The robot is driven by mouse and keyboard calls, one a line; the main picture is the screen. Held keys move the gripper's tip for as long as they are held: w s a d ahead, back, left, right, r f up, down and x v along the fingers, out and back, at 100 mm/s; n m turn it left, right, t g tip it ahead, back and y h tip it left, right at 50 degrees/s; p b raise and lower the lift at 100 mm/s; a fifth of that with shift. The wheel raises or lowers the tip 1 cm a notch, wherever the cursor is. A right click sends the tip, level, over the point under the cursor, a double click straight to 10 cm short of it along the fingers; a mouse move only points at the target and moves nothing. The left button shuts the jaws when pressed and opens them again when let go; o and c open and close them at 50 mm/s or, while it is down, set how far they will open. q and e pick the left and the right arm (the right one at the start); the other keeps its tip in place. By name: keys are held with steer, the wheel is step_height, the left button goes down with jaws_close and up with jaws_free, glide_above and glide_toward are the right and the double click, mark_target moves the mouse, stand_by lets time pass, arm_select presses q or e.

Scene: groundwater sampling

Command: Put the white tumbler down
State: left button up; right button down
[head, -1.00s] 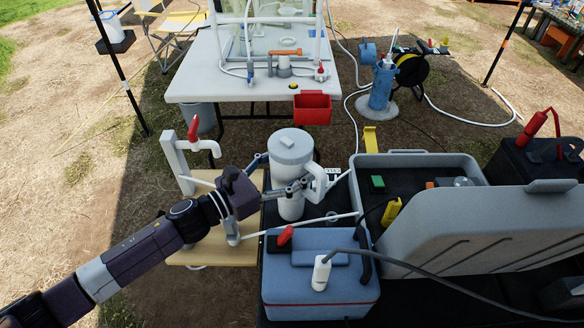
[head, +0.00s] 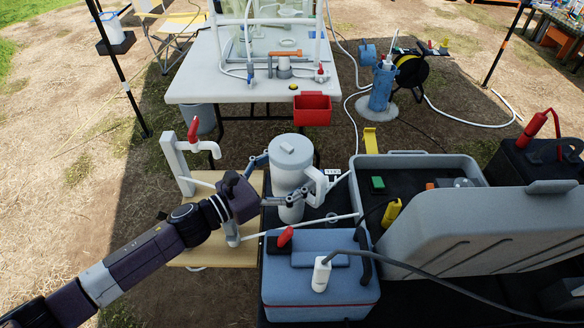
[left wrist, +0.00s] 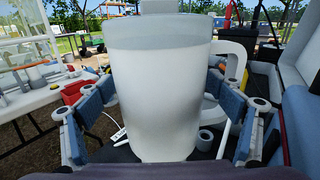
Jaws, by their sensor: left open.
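The white tumbler (head: 288,178), with a grey lid and a white side handle, stands upright on the dark surface behind the blue cooler in the head view. It also fills the middle of the left wrist view (left wrist: 158,95). My left gripper (head: 281,178) is open, with one finger on each side of the tumbler. In the left wrist view, gaps show between the blue-grey finger pads and the tumbler's lower body. The tumbler's base is partly hidden. My right gripper is not in view.
The blue cooler (head: 320,284) stands just in front, and an open grey case (head: 455,232) is at the right. A wooden board with a red-handled tap (head: 193,131) is at the left. A white table (head: 215,75) stands behind.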

arm_select(q)
steer(key=b+v, duration=0.2)
steer(key=v, duration=0.8)
steer(key=shift+s+a+f+b, duration=0.15)
steer(key=shift+s+a+b, duration=0.05)
steer(key=shift+a+b, duration=0.1)
steer(key=shift+s+a+r, duration=0.2)
steer(key=shift+s+a, duration=0.2)
steer(key=shift+a, duration=0.1)
